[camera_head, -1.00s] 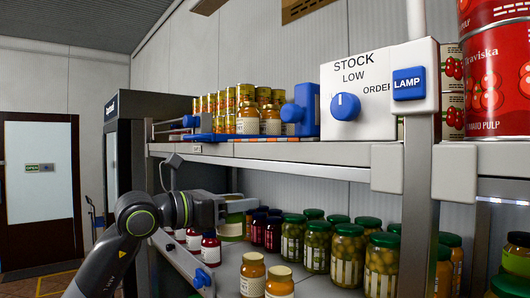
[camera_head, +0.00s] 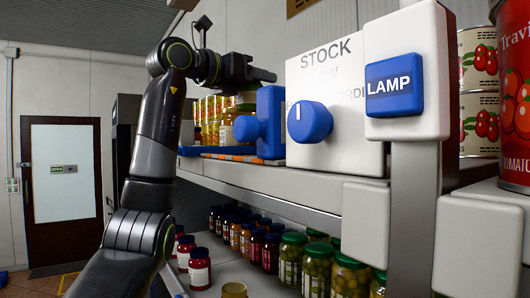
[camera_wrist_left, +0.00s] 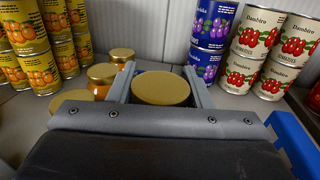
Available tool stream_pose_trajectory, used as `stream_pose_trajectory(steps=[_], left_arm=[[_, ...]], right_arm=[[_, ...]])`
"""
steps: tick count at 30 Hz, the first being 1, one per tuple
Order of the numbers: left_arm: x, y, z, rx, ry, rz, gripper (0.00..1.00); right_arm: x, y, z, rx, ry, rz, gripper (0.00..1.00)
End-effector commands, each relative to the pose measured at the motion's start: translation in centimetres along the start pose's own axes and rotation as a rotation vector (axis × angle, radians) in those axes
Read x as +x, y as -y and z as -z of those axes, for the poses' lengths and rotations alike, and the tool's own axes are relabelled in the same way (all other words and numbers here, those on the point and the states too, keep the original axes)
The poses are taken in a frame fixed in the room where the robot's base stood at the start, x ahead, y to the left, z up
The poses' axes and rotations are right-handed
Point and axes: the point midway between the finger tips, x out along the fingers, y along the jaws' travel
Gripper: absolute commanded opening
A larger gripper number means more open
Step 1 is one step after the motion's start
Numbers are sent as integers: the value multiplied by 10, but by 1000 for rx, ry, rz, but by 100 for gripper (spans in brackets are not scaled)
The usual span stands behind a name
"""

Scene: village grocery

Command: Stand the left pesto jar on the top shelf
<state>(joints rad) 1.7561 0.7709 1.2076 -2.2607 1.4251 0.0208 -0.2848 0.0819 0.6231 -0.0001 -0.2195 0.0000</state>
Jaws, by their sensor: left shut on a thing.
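My left gripper (camera_head: 262,76) reaches in over the top shelf (camera_head: 290,196). It is shut on the pesto jar (camera_head: 246,98), which is mostly hidden in the head view behind a blue fitting and the jaws. In the left wrist view the jar's round gold lid (camera_wrist_left: 160,88) sits between the two fingers (camera_wrist_left: 158,84); its body is hidden below the lid. I cannot tell whether the jar touches the shelf. My right gripper is not in view.
Gold-lidded jars (camera_wrist_left: 102,76) stand just left of the held jar, with yellow cans (camera_wrist_left: 22,45) beyond. A blue fitting (camera_wrist_left: 292,140) is at right. The STOCK box (camera_head: 345,110) fronts the shelf.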

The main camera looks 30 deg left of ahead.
Motion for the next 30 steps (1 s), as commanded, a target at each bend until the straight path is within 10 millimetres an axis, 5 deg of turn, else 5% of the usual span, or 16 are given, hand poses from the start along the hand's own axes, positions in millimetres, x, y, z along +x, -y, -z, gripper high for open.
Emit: stream_pose_trajectory(steps=[13, 30], left_arm=[[0, -1, 51, 1, 2, -2, 1], [0, 0, 96, 1, 4, 0, 1]], right_arm=[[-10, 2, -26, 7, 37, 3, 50], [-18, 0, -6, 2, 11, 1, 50]])
